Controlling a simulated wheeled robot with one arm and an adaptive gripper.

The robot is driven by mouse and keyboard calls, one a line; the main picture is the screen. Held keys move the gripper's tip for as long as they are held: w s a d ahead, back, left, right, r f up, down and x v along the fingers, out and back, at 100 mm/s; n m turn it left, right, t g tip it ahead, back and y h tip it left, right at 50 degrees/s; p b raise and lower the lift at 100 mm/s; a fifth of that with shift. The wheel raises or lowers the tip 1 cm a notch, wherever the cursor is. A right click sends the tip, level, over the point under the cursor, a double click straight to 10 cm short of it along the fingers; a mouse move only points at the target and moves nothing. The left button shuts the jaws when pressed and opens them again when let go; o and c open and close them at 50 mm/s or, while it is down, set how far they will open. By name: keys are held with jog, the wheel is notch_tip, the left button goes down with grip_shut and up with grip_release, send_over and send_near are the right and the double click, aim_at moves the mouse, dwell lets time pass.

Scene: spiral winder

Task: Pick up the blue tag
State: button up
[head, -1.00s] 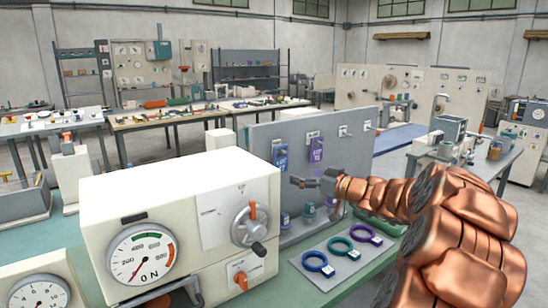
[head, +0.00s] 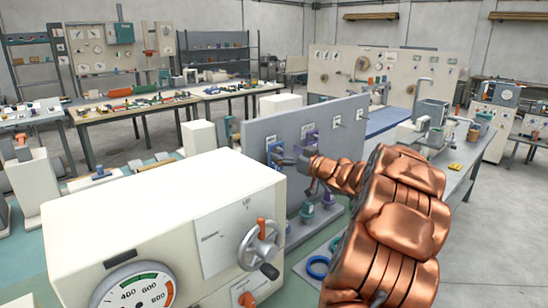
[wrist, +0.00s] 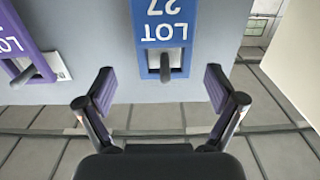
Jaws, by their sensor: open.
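The blue tag (wrist: 166,20) fills the upper middle of the wrist view, its "LOT 27" lettering upside down. It hangs on a grey peg (wrist: 166,66) on the grey panel. My gripper (wrist: 159,86) is open and empty, its two fingers apart on either side of the peg's line and short of the tag's printed face. In the head view the blue tag (head: 274,150) is small and partly covered by my gripper (head: 284,161). A purple tag (wrist: 18,40) hangs at the left in the wrist view and right of the blue one in the head view (head: 308,135).
The grey panel (head: 350,112) stands upright on the green bench. A cream machine with a gauge and handwheel (head: 160,210) stands close on the left. Spools sit below the tags, and a blue ring (head: 318,267) lies in front.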

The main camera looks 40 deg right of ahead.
jog(key=shift+w+a+f+p, duration=0.15)
jog(key=shift+w+p, duration=0.85)
jog(key=shift+w, duration=1)
jog(key=shift+c, duration=0.3)
jog(key=c, duration=1.2)
